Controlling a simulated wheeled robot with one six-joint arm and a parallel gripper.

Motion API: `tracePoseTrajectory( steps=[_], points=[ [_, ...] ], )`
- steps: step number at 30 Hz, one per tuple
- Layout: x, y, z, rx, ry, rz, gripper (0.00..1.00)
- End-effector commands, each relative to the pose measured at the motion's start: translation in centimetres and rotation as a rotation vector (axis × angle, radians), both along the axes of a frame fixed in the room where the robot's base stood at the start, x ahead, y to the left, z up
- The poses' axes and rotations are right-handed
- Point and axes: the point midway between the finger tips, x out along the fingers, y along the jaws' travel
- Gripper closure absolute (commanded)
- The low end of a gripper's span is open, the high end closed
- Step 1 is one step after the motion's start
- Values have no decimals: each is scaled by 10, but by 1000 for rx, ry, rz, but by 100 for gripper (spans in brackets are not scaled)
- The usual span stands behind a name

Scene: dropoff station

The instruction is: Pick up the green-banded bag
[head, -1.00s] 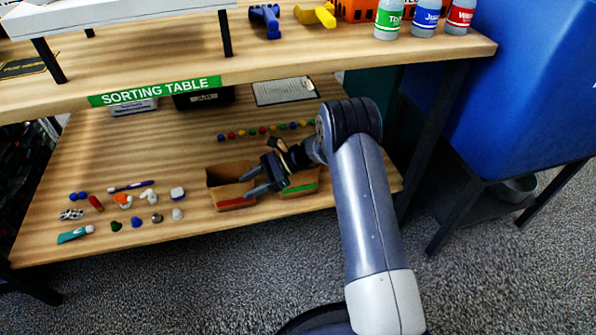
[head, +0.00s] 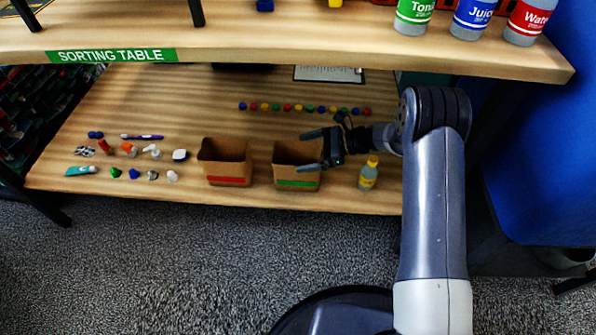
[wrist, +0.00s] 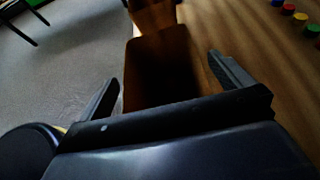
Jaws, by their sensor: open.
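The green-banded bag (head: 296,176) is an open-topped brown paper bag standing upright near the front edge of the lower shelf. Its green band (head: 297,184) is low on the front face. My gripper (head: 312,150) is open and empty, at the bag's upper right, with its fingers pointing left over the bag's top. In the wrist view the brown bag with its dark open mouth (wrist: 162,72) lies between and beyond the two spread fingers (wrist: 165,80). I cannot tell whether a finger touches it.
A red-banded bag (head: 226,160) stands just left. A yellow-capped bottle (head: 368,174) stands close right, below my wrist. Several small items (head: 130,172) lie at the left, and a row of coloured pieces (head: 305,107) lies behind. The upper tabletop (head: 300,50) overhangs the back.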

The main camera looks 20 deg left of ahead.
Motion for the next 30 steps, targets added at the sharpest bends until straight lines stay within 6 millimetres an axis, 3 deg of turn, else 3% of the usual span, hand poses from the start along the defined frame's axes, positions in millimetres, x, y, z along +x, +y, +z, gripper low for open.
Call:
tracePoseTrajectory(
  steps=[8, 25, 30],
  points=[
    [-1, 6, -3, 0, -1, -2, 0],
    [-1, 6, -3, 0, 0, -1, 47],
    [-1, 6, -3, 0, 0, -1, 48]
  ],
)
